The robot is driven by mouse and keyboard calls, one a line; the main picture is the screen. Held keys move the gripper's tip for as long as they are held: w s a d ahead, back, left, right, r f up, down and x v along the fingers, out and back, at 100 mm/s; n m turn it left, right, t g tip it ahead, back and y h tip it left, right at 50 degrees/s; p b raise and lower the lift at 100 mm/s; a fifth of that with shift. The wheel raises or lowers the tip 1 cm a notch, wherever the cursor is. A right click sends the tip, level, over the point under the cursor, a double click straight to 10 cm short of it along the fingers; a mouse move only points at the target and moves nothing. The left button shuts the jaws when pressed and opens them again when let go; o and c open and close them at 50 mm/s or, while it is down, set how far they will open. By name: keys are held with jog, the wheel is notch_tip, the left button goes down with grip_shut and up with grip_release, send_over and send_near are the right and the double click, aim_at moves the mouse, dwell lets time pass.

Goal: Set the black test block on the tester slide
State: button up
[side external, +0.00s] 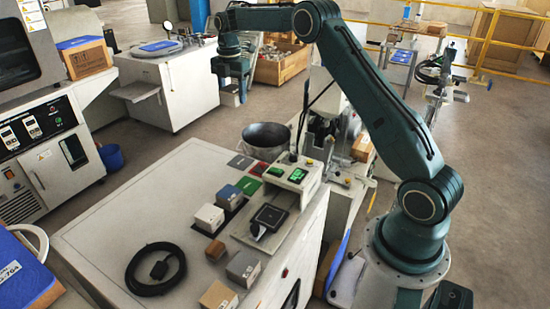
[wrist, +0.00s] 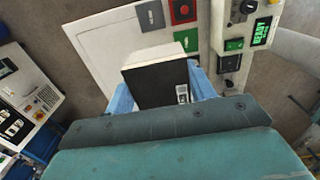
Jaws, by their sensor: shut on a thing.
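My gripper (wrist: 165,92) is shut on the black test block (wrist: 158,84), which has a flat black face, a small pale label and a cream edge. The blue fingers are on either side of it. In the side view my gripper (side external: 233,92) hangs beyond the far edge of the work table, high and away from the tester.
The tester (side external: 292,176) has a lit green display, reading READY in the wrist view (wrist: 262,30). Several coloured blocks, including a white one (side external: 208,217), stand left of the slide. A coiled black cable (side external: 155,268) lies on the table (side external: 120,215). A metal bowl (side external: 266,138) stands behind.

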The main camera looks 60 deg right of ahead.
jog(key=s+a, duration=0.9)
send_over(270, 216)
notch_tip(270, 216, down, 17)
dwell(0.8)
jog(key=shift+f, duration=0.3)
jog(key=shift+f, duration=2.95)
jog(key=shift+f, duration=0.3)
jog(key=o, duration=1.7)
jog(key=shift+r, duration=0.15)
